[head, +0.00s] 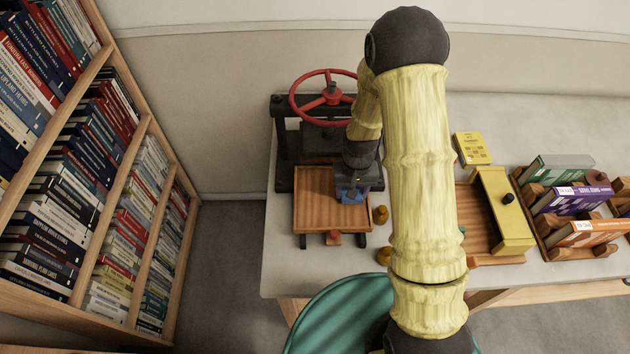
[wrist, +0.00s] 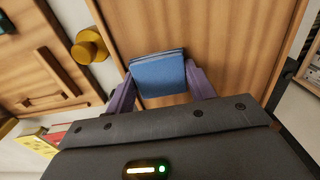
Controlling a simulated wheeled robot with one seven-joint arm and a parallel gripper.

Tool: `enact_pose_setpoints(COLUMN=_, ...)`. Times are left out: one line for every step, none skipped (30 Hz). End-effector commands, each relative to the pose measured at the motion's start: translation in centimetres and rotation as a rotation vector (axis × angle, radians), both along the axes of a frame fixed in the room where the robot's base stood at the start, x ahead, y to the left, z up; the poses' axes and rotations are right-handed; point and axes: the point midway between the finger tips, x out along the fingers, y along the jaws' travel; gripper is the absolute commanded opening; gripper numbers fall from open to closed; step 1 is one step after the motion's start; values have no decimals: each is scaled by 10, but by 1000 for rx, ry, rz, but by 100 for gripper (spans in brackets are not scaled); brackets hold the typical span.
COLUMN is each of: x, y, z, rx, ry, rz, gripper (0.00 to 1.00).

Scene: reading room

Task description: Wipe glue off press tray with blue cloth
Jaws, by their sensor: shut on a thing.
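The press tray (head: 314,214) is a shallow wooden tray lying in front of the black press, with a small reddish handle at its front. In the wrist view its bare wood (wrist: 230,35) fills the upper middle. My gripper (head: 354,188) is over the right part of the tray, fingers pointing down. It is shut on the folded blue cloth (wrist: 160,72), which sits between the two purple fingers. The cloth is at or close above the tray surface; I cannot tell if it touches. I make out no glue; the part under the cloth and gripper is hidden.
The press has a red handwheel (head: 329,95) behind the tray. Further right are a yellow-ended wooden frame (head: 500,209), a yellow box (head: 472,148) and racked books (head: 572,200). A teal chair (head: 325,318) is in front.

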Motion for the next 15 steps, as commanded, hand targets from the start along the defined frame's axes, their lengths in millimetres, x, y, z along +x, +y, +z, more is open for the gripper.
enact_pose_setpoints(x=0, y=0, z=7, rx=0, ry=1, rz=0, gripper=29)
enact_pose_setpoints(x=0, y=0, z=12, rx=0, ry=-2, rz=0, gripper=29)
enact_pose_setpoints(x=1, y=0, z=24, rx=0, ry=-4, rz=0, gripper=29)
enact_pose_setpoints(x=0, y=0, z=28, rx=0, ry=-3, rz=-1, gripper=29)
enact_pose_setpoints(x=0, y=0, z=29, rx=0, ry=-1, rz=-1, gripper=29)
enact_pose_setpoints(x=0, y=0, z=32, rx=0, ry=0, rz=-1, gripper=29)
enact_pose_setpoints(x=0, y=0, z=35, rx=0, ry=0, rz=-1, gripper=29)
enact_pose_setpoints(x=0, y=0, z=38, rx=0, ry=0, rz=-2, gripper=29)
enact_pose_setpoints(x=0, y=0, z=41, rx=0, ry=0, rz=-2, gripper=29)
enact_pose_setpoints(x=0, y=0, z=44, rx=0, ry=0, rz=-2, gripper=29)
enact_pose_setpoints(x=0, y=-1, z=47, rx=0, ry=0, rz=-2, gripper=29)
enact_pose_setpoints(x=0, y=-1, z=50, rx=0, ry=0, rz=-3, gripper=29)
enact_pose_setpoints(x=0, y=-1, z=53, rx=0, ry=0, rz=-3, gripper=29)
enact_pose_setpoints(x=0, y=-1, z=56, rx=0, ry=0, rz=-3, gripper=29)
enact_pose_setpoints(x=0, y=-1, z=59, rx=0, ry=0, rz=-3, gripper=29)
